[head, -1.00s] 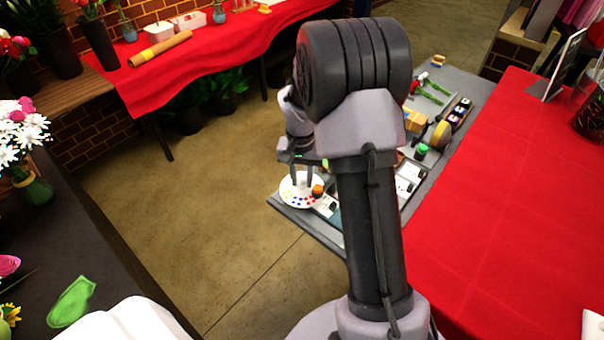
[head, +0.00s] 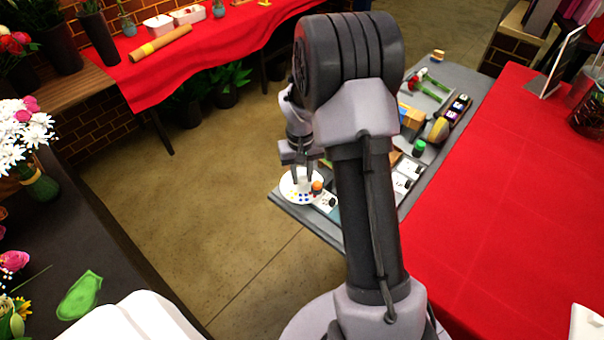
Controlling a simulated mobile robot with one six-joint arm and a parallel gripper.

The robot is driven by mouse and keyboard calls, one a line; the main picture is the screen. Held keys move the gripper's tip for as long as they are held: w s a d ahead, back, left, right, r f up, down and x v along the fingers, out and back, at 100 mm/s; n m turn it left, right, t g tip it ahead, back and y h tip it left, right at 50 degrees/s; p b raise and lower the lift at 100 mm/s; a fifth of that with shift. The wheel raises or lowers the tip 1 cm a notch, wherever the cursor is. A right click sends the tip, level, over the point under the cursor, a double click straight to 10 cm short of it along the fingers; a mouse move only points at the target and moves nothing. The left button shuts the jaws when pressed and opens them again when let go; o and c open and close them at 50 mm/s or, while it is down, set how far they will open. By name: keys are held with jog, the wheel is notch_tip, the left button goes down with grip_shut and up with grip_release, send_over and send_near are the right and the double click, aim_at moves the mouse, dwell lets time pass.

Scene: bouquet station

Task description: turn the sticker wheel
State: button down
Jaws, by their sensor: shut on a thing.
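The sticker wheel (head: 289,190) is a white disc with small coloured dots, at the near left corner of the grey table. Yellow and blue dots show on its front part. My gripper (head: 303,182) points down over the middle of the wheel. Its fingers are shut on what looks like a pale knob at the wheel's centre. The contact is small in the picture and the back of the wheel is partly hidden by the gripper.
An orange-topped item (head: 317,187) stands close at the wheel's right edge. A green-capped jar (head: 419,148), a tape roll (head: 440,130) and white cards (head: 400,184) lie farther right on the grey table (head: 470,80). A red-covered table (head: 500,200) stands to the right.

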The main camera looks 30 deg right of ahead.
aim_at(301, 178)
jog(key=c, duration=1.4)
grip_release()
notch_tip(301, 178, up, 18)
jog(key=p, duration=0.5)
jog(key=shift+a+f, duration=0.2)
jog(key=shift+f, duration=0.05)
